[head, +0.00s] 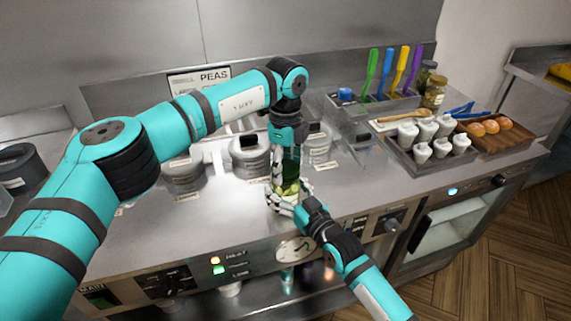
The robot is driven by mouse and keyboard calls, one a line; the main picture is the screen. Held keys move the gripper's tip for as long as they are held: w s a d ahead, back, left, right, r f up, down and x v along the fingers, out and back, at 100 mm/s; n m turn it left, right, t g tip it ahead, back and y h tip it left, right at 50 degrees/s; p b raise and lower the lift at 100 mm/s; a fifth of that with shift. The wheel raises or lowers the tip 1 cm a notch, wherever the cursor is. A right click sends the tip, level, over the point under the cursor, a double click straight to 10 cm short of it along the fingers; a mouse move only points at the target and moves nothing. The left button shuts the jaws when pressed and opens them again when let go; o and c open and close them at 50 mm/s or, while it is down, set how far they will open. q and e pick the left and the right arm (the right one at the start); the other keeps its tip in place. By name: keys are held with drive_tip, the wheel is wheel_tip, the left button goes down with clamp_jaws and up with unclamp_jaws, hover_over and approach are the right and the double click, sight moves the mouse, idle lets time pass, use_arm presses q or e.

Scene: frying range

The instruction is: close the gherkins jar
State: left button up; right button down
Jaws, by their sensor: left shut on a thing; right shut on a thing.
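The gherkins jar (291,187), a glass jar with yellow-green contents, is upright near the counter's front edge, in the middle of the head view. My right gripper (284,196) reaches in from the lower right and is shut around the jar's lower part. My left gripper (284,163) points straight down from above and is shut at the top of the jar. What it holds looks like the lid, but its fingers mostly hide it. I cannot tell whether the lid touches the rim.
Grey lidded pots (250,158) stand behind the jar. At right are a rack of white cups (424,135), a wooden tray with buns (491,127), colored utensils (388,72) and another jar (433,93). A dial and knobs (295,250) line the front panel below.

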use_arm(q)
drive_tip(key=m, duration=0.7)
drive_tip(key=shift+m, duration=0.3)
drive_tip(key=m, duration=2.6)
drive_tip(key=shift+m, duration=0.3)
drive_tip(key=o, duration=1.4)
drive_tip(key=shift+c, duration=0.2)
